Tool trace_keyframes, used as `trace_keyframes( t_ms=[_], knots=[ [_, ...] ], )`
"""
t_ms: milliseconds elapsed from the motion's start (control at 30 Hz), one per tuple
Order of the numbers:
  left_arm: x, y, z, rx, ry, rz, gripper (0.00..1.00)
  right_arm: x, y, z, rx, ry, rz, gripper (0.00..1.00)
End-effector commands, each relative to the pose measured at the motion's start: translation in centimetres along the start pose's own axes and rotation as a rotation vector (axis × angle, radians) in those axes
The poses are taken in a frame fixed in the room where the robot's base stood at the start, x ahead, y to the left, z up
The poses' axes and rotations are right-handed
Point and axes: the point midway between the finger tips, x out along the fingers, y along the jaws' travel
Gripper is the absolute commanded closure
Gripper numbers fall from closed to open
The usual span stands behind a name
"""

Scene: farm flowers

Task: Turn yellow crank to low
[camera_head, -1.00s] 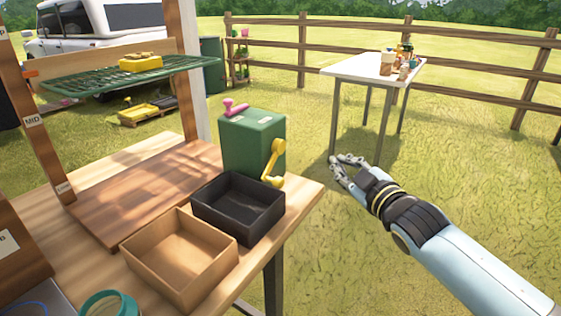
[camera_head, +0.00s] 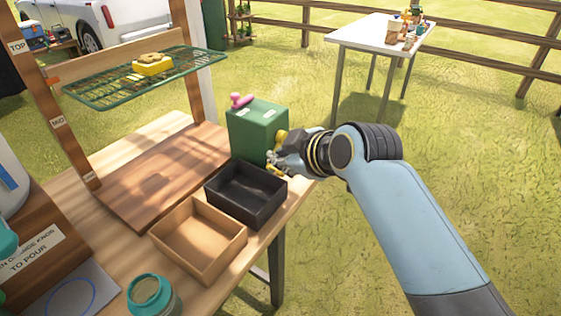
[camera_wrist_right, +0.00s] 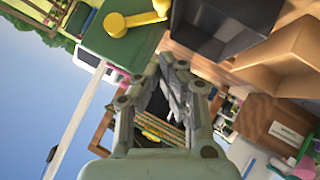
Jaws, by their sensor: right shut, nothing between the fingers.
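The green box (camera_head: 255,130) stands at the back right of the wooden table. It has a pink knob (camera_head: 240,100) on top and the yellow crank (camera_head: 281,135) on its right side. My right gripper (camera_head: 272,163) is shut and empty, beside the crank side of the box. In the head view its fingers and wrist cover most of the crank. In the right wrist view the crank (camera_wrist_right: 132,20) lies above and left of the fingers (camera_wrist_right: 172,68), and a gap shows between them. Any low mark is not readable. My left gripper is not in view.
A black tray (camera_head: 245,194) and a tan tray (camera_head: 199,240) sit in front of the box. A green wire rack (camera_head: 110,92) hangs between wooden posts at left, with a yellow object on it. A teal jar (camera_head: 150,293) is at the front. Open grass lies right of the table.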

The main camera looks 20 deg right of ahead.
Motion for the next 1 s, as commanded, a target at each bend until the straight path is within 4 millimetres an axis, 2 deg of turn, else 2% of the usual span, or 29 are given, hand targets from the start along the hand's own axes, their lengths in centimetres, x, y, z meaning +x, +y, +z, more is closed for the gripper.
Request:
trace_keyframes(
  t_ms=[33, 167, 333, 500, 867, 1000],
  knots=[
    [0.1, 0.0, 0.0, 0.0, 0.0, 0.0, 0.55, 1.2, 0.0, 0.0, 0.0, 0.0, -0.001, 1.0],
    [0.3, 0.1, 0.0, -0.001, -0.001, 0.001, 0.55, 3.8, 0.0, 0.0, 0.0, 0.0, -0.001, 1.0],
    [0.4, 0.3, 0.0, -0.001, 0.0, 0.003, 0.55, 5.4, 0.0, 2.0, -0.002, -0.003, 0.0, 1.0],
    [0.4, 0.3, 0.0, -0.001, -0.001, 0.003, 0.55, 6.1, 0.0, 2.8, 0.0, -0.001, 0.001, 1.0],
    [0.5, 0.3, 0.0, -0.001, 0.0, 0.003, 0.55, 6.2, 0.0, 2.9, -0.002, -0.001, 0.003, 1.0],
    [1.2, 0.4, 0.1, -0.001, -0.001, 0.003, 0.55, 6.8, -0.6, 3.7, -0.07, -0.003, 0.062, 1.0]
  ],
)
